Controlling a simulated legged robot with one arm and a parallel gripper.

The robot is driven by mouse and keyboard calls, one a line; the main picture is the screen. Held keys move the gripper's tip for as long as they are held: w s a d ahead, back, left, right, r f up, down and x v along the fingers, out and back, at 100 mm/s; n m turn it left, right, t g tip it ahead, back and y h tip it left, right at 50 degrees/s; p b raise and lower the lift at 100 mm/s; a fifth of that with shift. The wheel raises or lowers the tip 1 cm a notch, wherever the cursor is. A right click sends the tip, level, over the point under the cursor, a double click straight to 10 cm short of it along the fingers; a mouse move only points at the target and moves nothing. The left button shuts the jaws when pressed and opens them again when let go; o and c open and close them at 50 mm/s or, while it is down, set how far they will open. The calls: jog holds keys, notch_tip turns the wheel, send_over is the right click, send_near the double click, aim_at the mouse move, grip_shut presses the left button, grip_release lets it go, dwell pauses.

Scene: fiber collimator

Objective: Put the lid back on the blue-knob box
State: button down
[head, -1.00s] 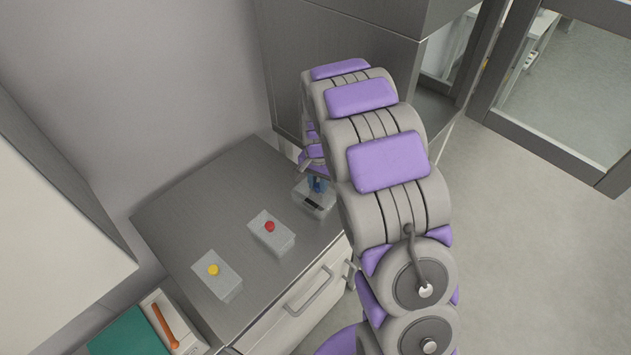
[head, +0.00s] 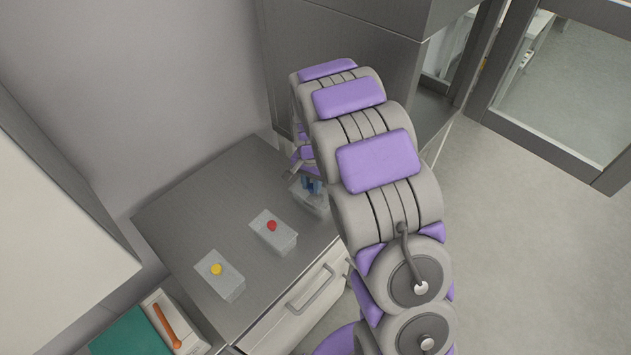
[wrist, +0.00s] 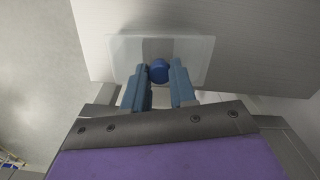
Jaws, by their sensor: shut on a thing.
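My gripper (wrist: 159,69) is shut on the blue knob (wrist: 159,72) of a translucent rectangular lid, with one blue-grey finger on each side. The lid (wrist: 195,50) looks roughly level in the wrist view, and a darker patch shows through its middle. In the head view my gripper (head: 311,185) is over the clear box (head: 316,206) at the right end of the grey counter. My arm hides part of this box. I cannot tell whether the lid touches the box rim or hovers just above it.
A red-knob box (head: 273,236) and a yellow-knob box (head: 222,277) stand lidded to the left on the counter (head: 190,215). A tall grey cabinet (head: 335,50) rises behind. A white box with an orange handle (head: 167,325) lies at the lower left.

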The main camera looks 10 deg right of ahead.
jog(key=shift+a, duration=0.5)
jog(key=shift+d, duration=1.3)
jog(key=shift+a, duration=0.75)
jog(key=shift+d+p, duration=0.4)
jog(key=shift+d, duration=0.3)
jog(key=shift+a+f, duration=0.15)
jog(key=shift+a, duration=0.4)
jog(key=shift+d, duration=0.35)
jog(key=shift+a+p, duration=0.3)
jog(key=c, duration=0.8)
grip_release()
jog(key=shift+d, duration=0.15)
